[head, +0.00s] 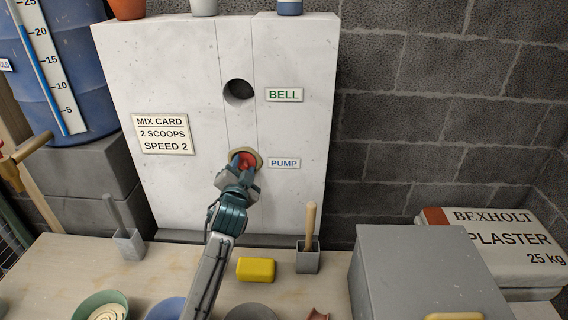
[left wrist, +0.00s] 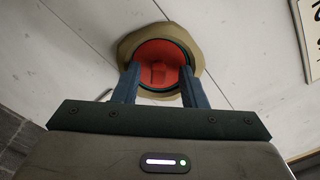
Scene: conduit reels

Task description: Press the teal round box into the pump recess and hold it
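The teal round box (left wrist: 158,50) sits in the pump recess in the white wall panel. It shows a thin dark teal rim and a red inside with a small red block. A tan ring (left wrist: 196,50) surrounds it; the box also shows in the head view (head: 247,160) left of the PUMP label (head: 284,163). My left gripper (head: 244,162) reaches up to it, its two fingers at opposite sides of the rim, seemingly shut on it. The fingers cover part of the rim, and the box's depth is hidden. My right gripper is not in view.
An empty dark round hole (head: 240,90) is above, beside the BELL label (head: 284,95). On the bench stand a yellow block (head: 256,270), a grey holder (head: 308,261) with a wooden handle, bowls, and a large grey box (head: 425,265) at right.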

